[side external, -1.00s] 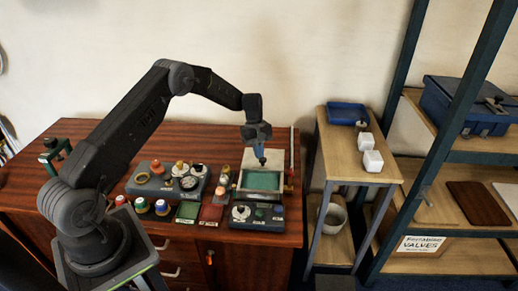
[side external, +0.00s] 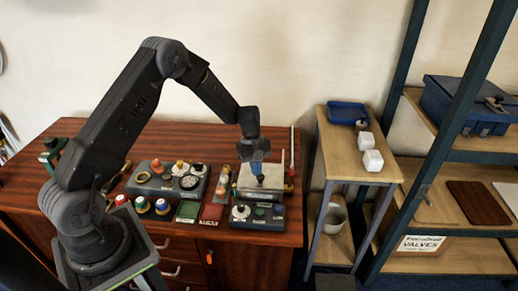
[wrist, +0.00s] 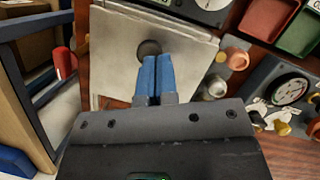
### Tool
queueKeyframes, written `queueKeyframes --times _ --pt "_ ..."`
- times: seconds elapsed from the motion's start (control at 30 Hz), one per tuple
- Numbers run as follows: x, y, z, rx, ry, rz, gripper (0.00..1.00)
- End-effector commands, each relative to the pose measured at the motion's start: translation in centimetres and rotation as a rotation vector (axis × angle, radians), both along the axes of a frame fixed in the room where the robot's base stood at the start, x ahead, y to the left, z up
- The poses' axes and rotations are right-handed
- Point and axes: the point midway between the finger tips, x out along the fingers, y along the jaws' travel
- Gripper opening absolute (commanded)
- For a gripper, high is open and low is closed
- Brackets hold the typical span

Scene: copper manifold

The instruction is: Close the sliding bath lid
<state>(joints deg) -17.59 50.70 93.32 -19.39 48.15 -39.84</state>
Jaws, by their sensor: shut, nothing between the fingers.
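The bath sits at the right of the desk. Its pale metal sliding lid (side external: 276,176) lies over its top in the side view, and no green bath interior shows. In the wrist view the lid (wrist: 112,45) is a flat plate with a round dark knob (wrist: 150,48). My gripper (side external: 261,182) points down at the lid's front part. In the wrist view its blue fingers (wrist: 157,58) are together and empty, with their tips right beside the knob. I cannot tell whether they touch it. My gripper hides part of the lid's edge.
A control box (side external: 256,217) stands in front of the bath. Green (side external: 188,211) and red (side external: 212,213) trays and a gauge panel (side external: 166,180) lie to the left. A thin upright post (side external: 292,160) stands at the bath's right. A side table (side external: 352,165) is further right.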

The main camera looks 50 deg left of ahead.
Motion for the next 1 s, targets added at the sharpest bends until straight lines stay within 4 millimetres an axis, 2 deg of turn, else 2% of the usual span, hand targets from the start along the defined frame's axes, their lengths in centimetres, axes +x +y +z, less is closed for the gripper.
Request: queueKeyframes --times 0.17,0.33,0.5,0.7,0.87,1.0 --pt "0.4 1.2 0.1 0.001 0.0 0.002 0.0" --pt "1.3 4.3 0.7 0.001 -0.001 0.004 0.0" --pt "1.7 5.1 4.9 0.001 -0.005 0.002 0.0" --pt "2.0 6.1 8.4 0.002 -0.004 0.001 0.0" --pt "2.1 6.6 9.8 0.0 -0.001 0.0 0.0" --pt "3.2 7.5 10.2 0.001 -0.001 0.001 0.0"
